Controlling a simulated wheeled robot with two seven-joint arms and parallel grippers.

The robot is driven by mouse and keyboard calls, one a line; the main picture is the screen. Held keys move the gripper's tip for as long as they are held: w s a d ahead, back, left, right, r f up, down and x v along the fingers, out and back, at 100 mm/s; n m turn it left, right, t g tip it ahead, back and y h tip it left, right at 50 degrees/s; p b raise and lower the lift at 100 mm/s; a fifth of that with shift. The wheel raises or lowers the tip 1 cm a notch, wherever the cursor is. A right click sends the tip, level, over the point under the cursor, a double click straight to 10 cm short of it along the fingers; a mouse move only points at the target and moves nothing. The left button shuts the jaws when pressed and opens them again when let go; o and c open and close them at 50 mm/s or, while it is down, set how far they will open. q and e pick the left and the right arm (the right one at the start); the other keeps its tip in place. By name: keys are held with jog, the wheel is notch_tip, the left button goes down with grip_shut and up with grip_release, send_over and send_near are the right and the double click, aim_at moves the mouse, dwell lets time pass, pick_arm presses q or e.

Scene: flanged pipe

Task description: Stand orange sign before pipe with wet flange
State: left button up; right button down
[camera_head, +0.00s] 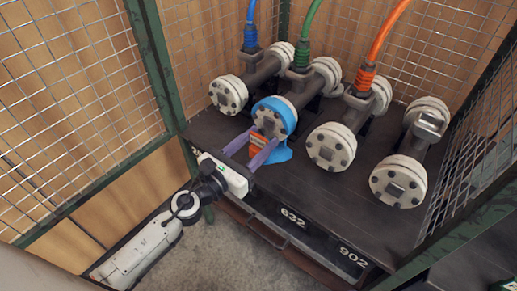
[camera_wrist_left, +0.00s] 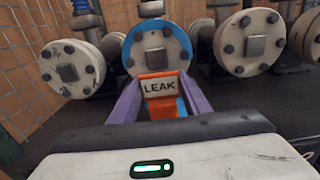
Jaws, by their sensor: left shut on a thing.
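The orange sign (camera_head: 257,141) is small and reads "LEAK" in the left wrist view (camera_wrist_left: 159,87). My left gripper (camera_head: 251,146) has purple fingers and is shut on the sign, one finger at each side. The sign is upright, just in front of the second flange from the left (camera_head: 267,120). That flange has a blue wet rim and also shows behind the sign in the left wrist view (camera_wrist_left: 155,48). A blue puddle (camera_head: 281,153) lies below it, partly hidden by the gripper. I cannot tell whether the sign's foot touches the shelf. My right gripper is not in view.
Several other white flanged pipes stand on the dark shelf (camera_head: 290,187), one close left (camera_head: 228,95) and two to the right (camera_head: 331,147). Blue, green and orange hoses rise behind. Wire mesh walls (camera_head: 75,85) with green posts enclose the sides. The shelf front carries 632 and 902.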

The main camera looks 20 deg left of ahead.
pick_arm(q)
jog(key=shift+f, duration=0.2)
jog(key=o, duration=0.7)
jog(key=shift+f, duration=0.15)
jog(key=o, duration=0.4)
